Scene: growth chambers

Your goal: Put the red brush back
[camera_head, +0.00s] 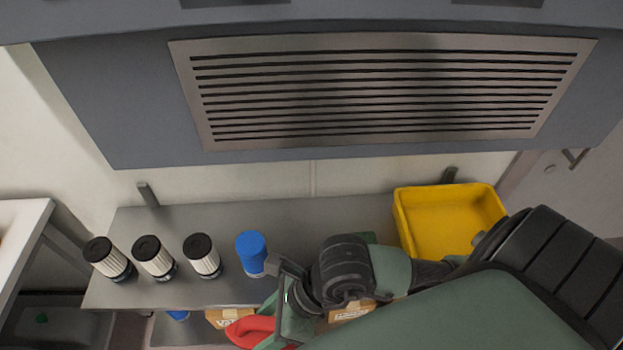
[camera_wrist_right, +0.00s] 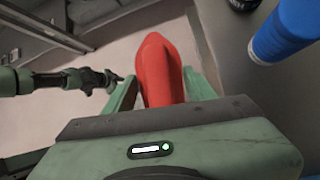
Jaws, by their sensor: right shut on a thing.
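The red brush (camera_wrist_right: 160,70) is between the two green fingers of my right gripper (camera_wrist_right: 160,88), which is shut on it. In the head view the red brush (camera_head: 252,332) shows at the bottom, at the front edge of the shelf, partly hidden by my right gripper (camera_head: 283,325). Only its smooth red part is visible; no bristles show. My left gripper is not in the head view. A green and black arm, seemingly my left one, shows at the left of the right wrist view, its end too small to read.
A grey shelf (camera_head: 310,225) holds several black-capped white cylinders (camera_head: 153,258), a blue-capped container (camera_head: 251,253) and a yellow bin (camera_head: 450,222). The bin looks empty. Cardboard boxes (camera_head: 231,317) sit below the shelf. A vented grey housing (camera_head: 380,90) overhangs it. The shelf's back middle is clear.

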